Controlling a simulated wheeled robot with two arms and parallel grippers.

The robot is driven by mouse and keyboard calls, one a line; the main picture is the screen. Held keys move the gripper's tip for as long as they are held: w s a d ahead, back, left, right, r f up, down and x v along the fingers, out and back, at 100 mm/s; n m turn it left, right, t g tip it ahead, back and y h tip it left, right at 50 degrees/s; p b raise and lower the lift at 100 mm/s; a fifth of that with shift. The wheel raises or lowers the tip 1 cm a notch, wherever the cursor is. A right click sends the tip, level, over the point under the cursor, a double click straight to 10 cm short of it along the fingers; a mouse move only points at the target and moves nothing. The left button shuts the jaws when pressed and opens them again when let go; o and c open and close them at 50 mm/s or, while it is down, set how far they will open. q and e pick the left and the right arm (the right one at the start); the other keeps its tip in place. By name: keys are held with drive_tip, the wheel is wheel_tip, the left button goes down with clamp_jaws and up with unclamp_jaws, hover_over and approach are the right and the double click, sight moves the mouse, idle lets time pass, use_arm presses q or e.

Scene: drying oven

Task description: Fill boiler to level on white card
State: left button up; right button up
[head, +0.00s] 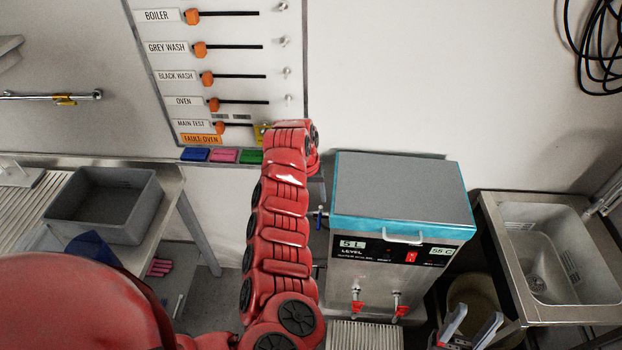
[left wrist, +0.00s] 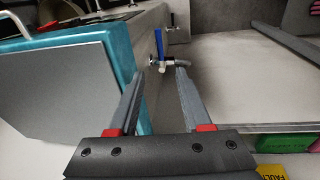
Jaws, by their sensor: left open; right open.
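The boiler (head: 400,190) is a steel box with a grey top and teal rim, standing against the wall. Its front has a "5 L LEVEL" readout (head: 352,245), a "55 C" readout (head: 440,252), a red switch (head: 411,257) and two red taps (head: 357,306). A blue-handled valve (head: 319,216) is on its left side; it also shows in the left wrist view (left wrist: 160,45). My left gripper (left wrist: 158,80) is open, its fingers pointing toward this valve, apparently empty. My right gripper (head: 469,328) is open and empty at the lower right. I cannot identify a separate white card.
A wall panel (head: 225,60) has labelled orange sliders, including BOILER, and a "FAULT: OVEN" tag. A sink (head: 550,255) stands right of the boiler. A grey tub (head: 105,205) sits on the left bench. A ribbed drip tray (head: 365,335) lies below the taps.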

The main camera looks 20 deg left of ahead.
sight(319, 217)
use_arm(q)
drive_tip(key=f, duration=0.3)
drive_tip(key=w+f+p, duration=0.1)
drive_tip(key=f, duration=0.2)
drive_tip(key=d+f, duration=0.1)
drive_tip(key=f, duration=0.2)
drive_tip(key=shift+w+f, duration=0.15)
drive_tip(key=shift+f, duration=0.2)
clamp_jaws()
